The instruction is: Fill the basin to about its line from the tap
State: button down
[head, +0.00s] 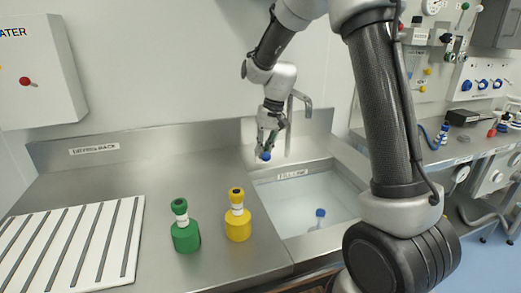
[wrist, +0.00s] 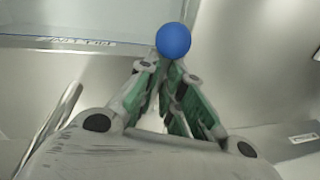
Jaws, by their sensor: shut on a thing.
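The metal basin (head: 345,190) is sunk in the counter, with a pale, smooth surface inside; I cannot tell the water level exactly. A fill-line label (head: 292,174) is on its back wall and shows in the wrist view (wrist: 80,41). The tap (head: 306,100) rises behind the basin, its spout bent at the top; no stream is visible. My gripper (head: 267,147) is left of the tap, shut on a blue knob (head: 265,156). In the wrist view the blue knob (wrist: 173,40) sits at the fingertips of my gripper (wrist: 168,66). Its stem is mostly hidden between the fingers.
A small blue-topped thing (head: 320,213) shows in the basin. A green bottle (head: 185,236) and a yellow bottle (head: 237,224) stand left of the basin. A slatted white rack (head: 70,245) lies at far left. A wall box (head: 40,70) hangs above.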

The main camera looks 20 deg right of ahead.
jog(key=shift+s+d+n, duration=0.1)
jog(key=shift+d+n, duration=0.2)
jog(key=shift+n, duration=0.3)
jog(key=c, duration=1.5)
grip_release()
jog(key=shift+c, duration=0.2)
notch_tip(320, 180, up, 12)
jog(key=d, duration=0.2)
jog(key=shift+d+f, duration=0.15)
jog(key=shift+d, duration=0.05)
jog(key=shift+c, duration=0.5)
